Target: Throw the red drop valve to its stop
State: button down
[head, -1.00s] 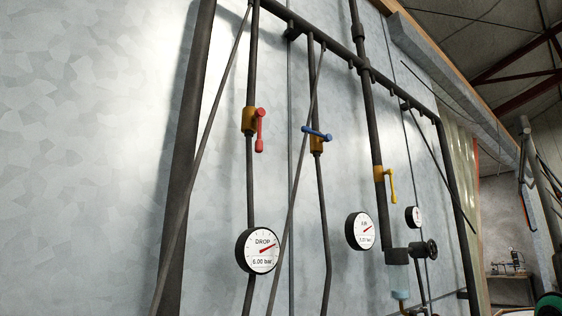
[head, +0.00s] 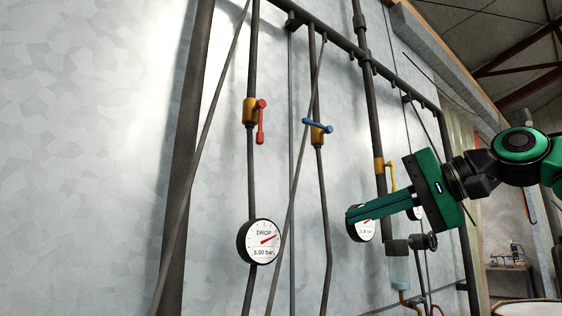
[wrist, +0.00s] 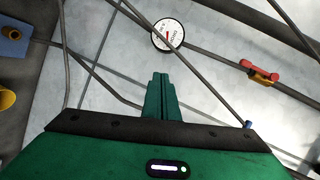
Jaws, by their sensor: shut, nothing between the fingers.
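The red drop valve (head: 261,122) has a brass body on a dark vertical pipe, left of centre in the head view. Its red handle hangs down, roughly along the pipe. It also shows at the right of the wrist view (wrist: 260,66). The DROP gauge (head: 261,243) below it reads 6.00 bar; it appears at the top of the wrist view (wrist: 168,34). My green gripper (head: 352,213) is shut and empty, to the right of and lower than the valve in the head view, clear of its handle. Its closed fingers (wrist: 160,82) show in the wrist view.
A blue-handled valve (head: 318,127) sits on the pipe to the right, its handle across the pipe. A yellow-handled valve (head: 379,166) and the air gauge (head: 368,231) are partly behind my gripper. Thin slanting rods (head: 207,130) cross in front of the pipes.

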aim_at(260, 122)
notch_tip(260, 122, up, 12)
jog(key=w+a+m+g+y, duration=0.1)
jog(key=w+a+g+y, duration=0.1)
jog(key=y, duration=0.3)
jog(key=s+r+x, duration=0.2)
jog(key=x, duration=1.1)
jog(key=shift+a+y, duration=0.3)
jog(key=shift+a, duration=0.2)
jog(key=shift+d+m, duration=0.15)
jog(key=shift+m, duration=0.15)
